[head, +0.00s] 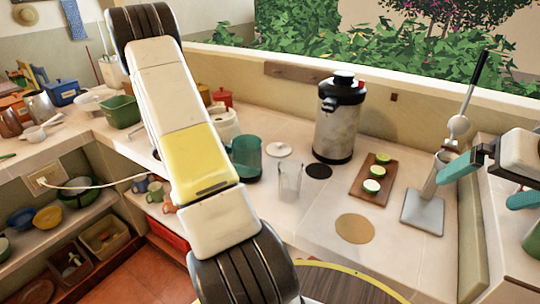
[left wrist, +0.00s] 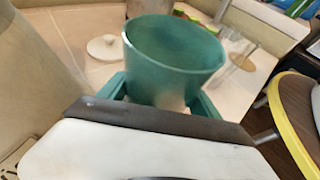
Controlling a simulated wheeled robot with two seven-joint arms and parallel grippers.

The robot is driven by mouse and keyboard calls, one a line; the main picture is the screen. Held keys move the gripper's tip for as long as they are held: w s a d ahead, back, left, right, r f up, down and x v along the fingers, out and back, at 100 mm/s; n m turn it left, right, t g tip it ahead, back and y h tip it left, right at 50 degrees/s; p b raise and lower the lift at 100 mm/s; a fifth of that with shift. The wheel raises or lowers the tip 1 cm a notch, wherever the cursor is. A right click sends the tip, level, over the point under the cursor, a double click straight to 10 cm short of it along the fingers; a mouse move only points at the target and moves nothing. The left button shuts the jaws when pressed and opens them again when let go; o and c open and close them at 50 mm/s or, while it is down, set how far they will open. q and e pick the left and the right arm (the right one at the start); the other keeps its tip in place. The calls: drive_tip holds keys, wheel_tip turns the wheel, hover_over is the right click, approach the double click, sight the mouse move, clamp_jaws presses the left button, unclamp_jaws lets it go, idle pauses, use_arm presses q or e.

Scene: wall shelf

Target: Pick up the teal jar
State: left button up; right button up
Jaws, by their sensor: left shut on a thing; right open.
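The teal jar (head: 246,153) is upright and open-topped on or just above the counter, right of my left arm in the head view. In the left wrist view the teal jar (left wrist: 175,55) stands between the teal fingers of my left gripper (left wrist: 158,97), which is shut on it. In the head view my left arm hides most of that gripper. I cannot tell if the jar's base is off the counter. My right gripper (head: 482,187) is open and empty at the right edge, its teal fingers apart.
A clear glass (head: 289,182) stands right of the jar, with a white lid (head: 278,150) behind. A steel urn (head: 340,125), a cutting board (head: 372,182) with cut green pieces, and a grey-based stand (head: 423,212) are further right. A round yellow-rimmed stool (head: 345,270) is in front.

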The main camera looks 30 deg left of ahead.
sight(261, 155)
use_arm(q)
drive_tip(key=shift+r, duration=0.15)
drive_tip(key=shift+r, duration=1.65)
drive_tip(key=s+d+r, duration=0.1)
drive_tip(key=s+d, duration=0.2)
drive_tip(key=s, duration=1.2)
drive_tip(key=shift+s+d+r, duration=0.15)
drive_tip(key=shift+s+r, duration=0.1)
drive_tip(key=shift+s, duration=0.1)
